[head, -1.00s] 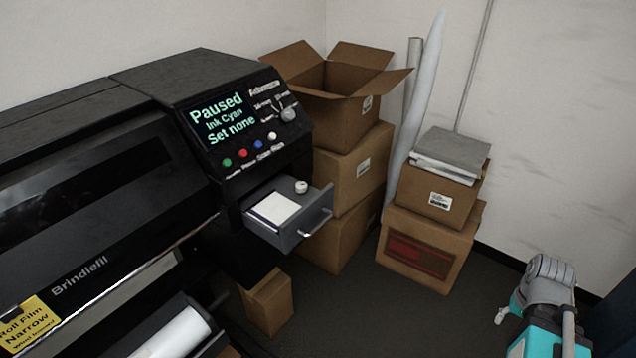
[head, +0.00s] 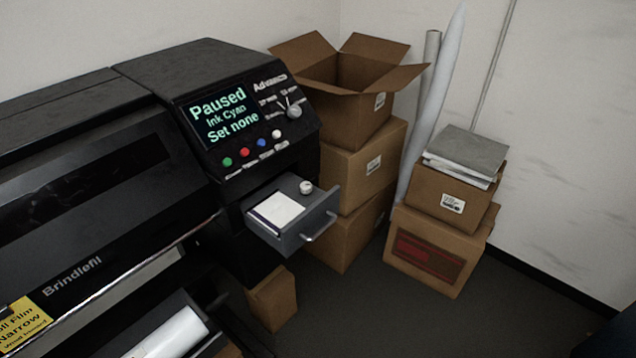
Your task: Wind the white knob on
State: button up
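A light grey-white round knob (head: 294,111) sits on the sloped control panel of the black printer, below the label "Advance". Small white setting labels, too small to read surely, stand left of it. The screen (head: 225,117) beside it reads "Paused", "Ink Cyan", "Set none". Below are green, red, blue and white buttons (head: 252,147). A small white round piece (head: 306,187) sits in the open grey drawer (head: 318,217), beside a white card (head: 277,211). My gripper is not in view.
Stacked cardboard boxes (head: 362,177) stand close right of the printer, the top one open. More boxes (head: 434,249) with grey and white sheets on top stand further right. The open drawer juts out below the panel. Dark floor at the front right is clear.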

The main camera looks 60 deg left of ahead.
aim_at(306, 188)
jog(key=k, duration=1.05)
jog(key=u, duration=1.7)
jog(key=i, duration=0.7)
jog(key=u, duration=0.05)
